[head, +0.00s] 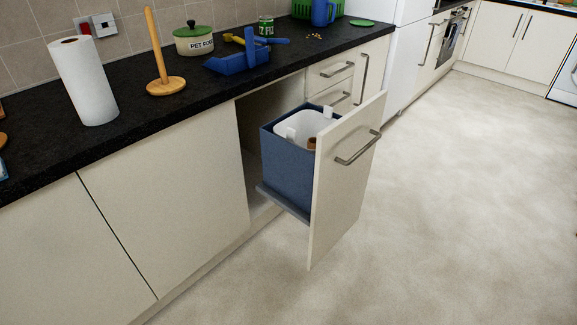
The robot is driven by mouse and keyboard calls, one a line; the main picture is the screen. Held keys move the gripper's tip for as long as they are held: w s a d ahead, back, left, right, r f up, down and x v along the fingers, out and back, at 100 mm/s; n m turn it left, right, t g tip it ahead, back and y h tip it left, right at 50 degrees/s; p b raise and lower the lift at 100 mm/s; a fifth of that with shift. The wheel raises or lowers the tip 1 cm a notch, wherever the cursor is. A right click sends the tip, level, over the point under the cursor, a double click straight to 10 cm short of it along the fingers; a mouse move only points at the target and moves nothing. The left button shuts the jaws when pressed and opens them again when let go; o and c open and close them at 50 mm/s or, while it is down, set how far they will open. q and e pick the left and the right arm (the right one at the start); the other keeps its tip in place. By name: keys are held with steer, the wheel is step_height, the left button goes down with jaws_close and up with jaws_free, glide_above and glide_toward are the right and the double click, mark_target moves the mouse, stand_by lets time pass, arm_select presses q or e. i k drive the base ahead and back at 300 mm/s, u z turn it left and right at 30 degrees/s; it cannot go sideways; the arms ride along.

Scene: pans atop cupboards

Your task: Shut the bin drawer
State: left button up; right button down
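The bin drawer is pulled out from the row of base cupboards. Its cream front panel (343,185) stands well away from the cupboard opening (262,125). A grey bar handle (357,148) is on the panel's outer face. Something brown shows in the bin near the panel. Neither of my grippers is in view.
The open floor (450,200) right of the drawer is clear.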

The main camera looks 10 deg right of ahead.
mark_target(326, 190)
steer(key=z, duration=0.05)
steer(key=i, duration=1)
steer(key=z, duration=0.55)
